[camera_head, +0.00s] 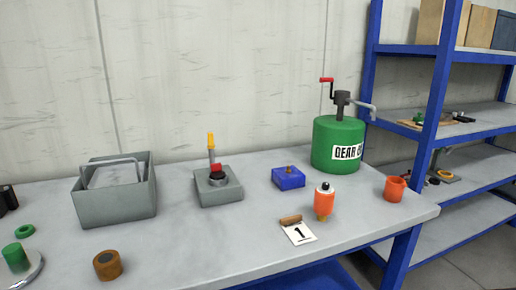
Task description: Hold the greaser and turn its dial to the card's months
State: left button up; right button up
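The greaser appears to be the orange canister (324,201) with a dark and pale top, standing upright near the right front of the table. Any marks on its dial are too small to read. The white card (299,233) leans against or lies by a small brown holder (290,220), just left of the greaser, and shows a "1". Neither of my grippers is in view.
The grey table (190,240) also holds a grey bin (115,195), a grey block with a lever (218,186), a blue block (288,178), a green gear oil drum (338,143), an orange cup (394,188) and a brown ring (107,265). A blue shelf (436,125) stands right.

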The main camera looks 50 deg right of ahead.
aim_at(325, 186)
jog(key=u, duration=1.8)
jog(key=k, duration=1.35)
jog(key=z, duration=1.85)
